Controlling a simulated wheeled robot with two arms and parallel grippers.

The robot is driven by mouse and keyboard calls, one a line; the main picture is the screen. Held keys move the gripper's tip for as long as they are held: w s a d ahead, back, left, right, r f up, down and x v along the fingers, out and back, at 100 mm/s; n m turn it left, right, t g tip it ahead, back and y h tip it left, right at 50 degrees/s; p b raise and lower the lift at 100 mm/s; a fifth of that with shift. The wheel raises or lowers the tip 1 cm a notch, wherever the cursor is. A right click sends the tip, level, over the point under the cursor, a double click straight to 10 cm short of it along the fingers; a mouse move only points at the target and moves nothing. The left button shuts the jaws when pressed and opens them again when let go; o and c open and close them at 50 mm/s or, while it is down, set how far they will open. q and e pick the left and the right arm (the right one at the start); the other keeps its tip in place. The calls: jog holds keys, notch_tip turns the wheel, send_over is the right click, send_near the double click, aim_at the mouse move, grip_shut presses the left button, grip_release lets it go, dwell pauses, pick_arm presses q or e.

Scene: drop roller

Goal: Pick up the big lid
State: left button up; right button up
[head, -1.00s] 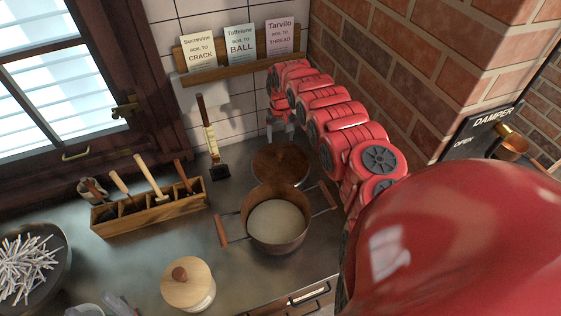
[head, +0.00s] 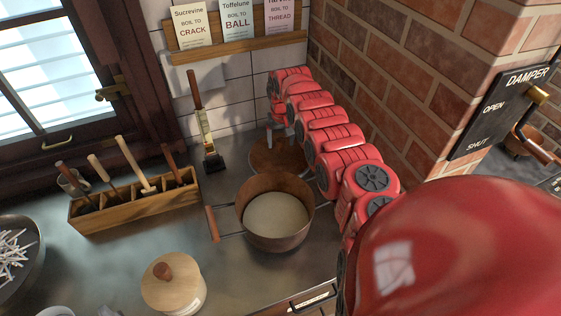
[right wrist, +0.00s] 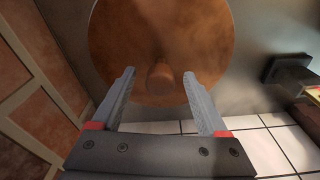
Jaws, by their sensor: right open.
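The big lid (head: 272,159) is a round, brown copper-coloured disc lying on the counter behind the pot. The pot and my right arm hide part of it in the head view. In the right wrist view the lid (right wrist: 160,30) fills the top middle, with its round knob (right wrist: 160,80) towards me. My right gripper (right wrist: 160,73) is open, with one finger on each side of the knob in that view. Whether the fingers touch the knob I cannot tell. In the head view my right gripper (head: 280,135) is just above the lid. My left gripper is out of view.
A copper pot (head: 247,226) of pale liquid stands just in front of the lid. A brick wall (head: 400,80) is close on the right. A brush (head: 207,140), a wooden tool box (head: 135,207) and a wooden-lidded jar (head: 172,290) stand to the left.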

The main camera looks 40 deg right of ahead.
jog(key=shift+f, duration=0.1)
grip_shut()
dwell(0.3)
dwell(1.1)
